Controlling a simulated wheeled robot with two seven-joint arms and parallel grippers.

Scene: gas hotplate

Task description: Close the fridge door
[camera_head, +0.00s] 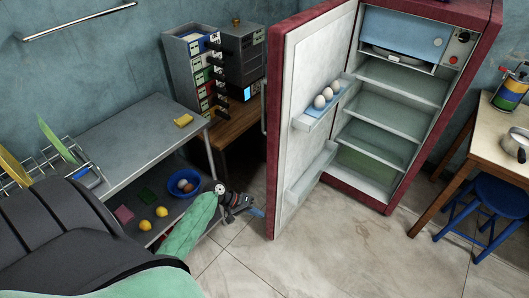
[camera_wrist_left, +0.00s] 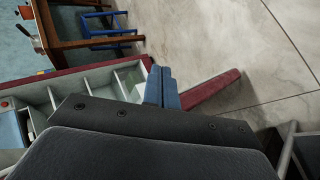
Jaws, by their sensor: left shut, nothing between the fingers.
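The red fridge (camera_head: 481,75) stands right of centre in the head view, with pale shelves inside. Its door (camera_head: 300,120) is wide open, hinged away to the left, with its white inner side and eggs on a door rack showing. My left gripper (camera_head: 258,211) is shut and empty, close to the door's lower outer edge; I cannot tell whether it touches. In the left wrist view, my left gripper's blue fingers (camera_wrist_left: 162,88) are together, between the fridge interior (camera_wrist_left: 95,82) and the red door (camera_wrist_left: 215,93). My right gripper is not in view.
A grey metal table (camera_head: 130,135) stands at the left, with a blue bowl (camera_head: 184,183) on its lower shelf. A wooden table (camera_head: 490,125) and blue stool (camera_head: 490,205) stand right. The floor before the fridge (camera_head: 330,250) is clear.

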